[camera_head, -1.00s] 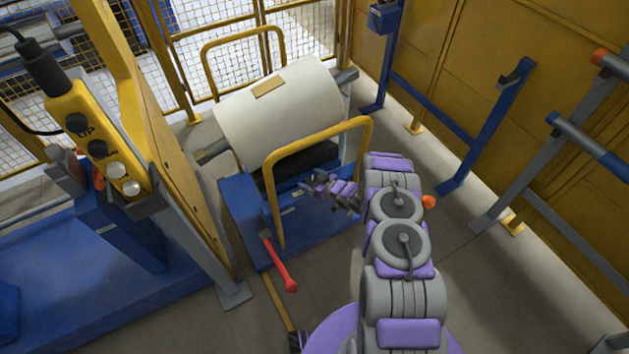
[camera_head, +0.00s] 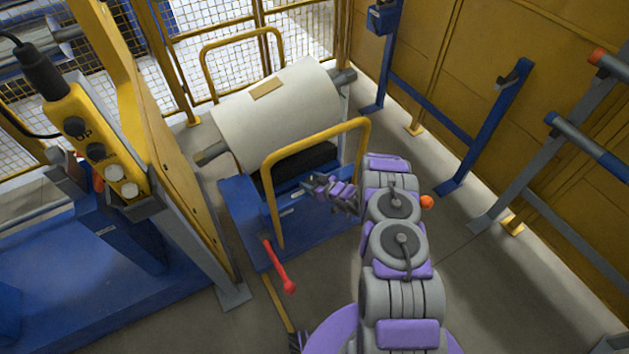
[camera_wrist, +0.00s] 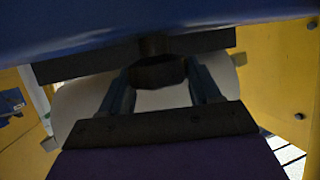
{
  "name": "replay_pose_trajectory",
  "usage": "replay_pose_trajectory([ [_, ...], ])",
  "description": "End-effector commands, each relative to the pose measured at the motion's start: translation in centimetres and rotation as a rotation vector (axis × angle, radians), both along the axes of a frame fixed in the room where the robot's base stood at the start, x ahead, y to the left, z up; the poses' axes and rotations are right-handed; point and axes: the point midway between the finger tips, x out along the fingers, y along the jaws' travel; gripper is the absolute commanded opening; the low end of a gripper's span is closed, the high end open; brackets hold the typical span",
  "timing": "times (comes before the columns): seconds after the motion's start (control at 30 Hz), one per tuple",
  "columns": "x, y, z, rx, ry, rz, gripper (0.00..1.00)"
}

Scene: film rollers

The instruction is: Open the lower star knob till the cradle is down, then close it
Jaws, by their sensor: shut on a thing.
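My gripper (camera_head: 318,188) reaches to the near side of the blue cart (camera_head: 240,210), inside the yellow handle frame. In the wrist view, its two fingers are shut on a dark round knob (camera_wrist: 158,72) beneath a blue body. The knob's lobes cannot be made out there, and in the head view my gripper hides it. The black cradle (camera_head: 300,165) sits on the cart under the large white film roll (camera_head: 278,115). The roll looks close to the cradle, but whether they touch is unclear.
A yellow handle (camera_head: 318,138) arches over my gripper. A red-ended lever (camera_head: 281,270) sticks out at the cart's front left. A yellow pendant (camera_head: 95,140) with buttons hangs at left. Blue and grey racks (camera_head: 487,125) stand at right, with bare floor between.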

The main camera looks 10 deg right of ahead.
Motion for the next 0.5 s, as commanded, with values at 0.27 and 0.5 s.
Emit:
replay_pose_trajectory([
  [0.27,-0.01,0.43,0.38,0.001,-0.001,-0.149,0.32],
  [0.5,-0.04,0.6,0.26,0.001,0.0,-0.364,0.32],
])
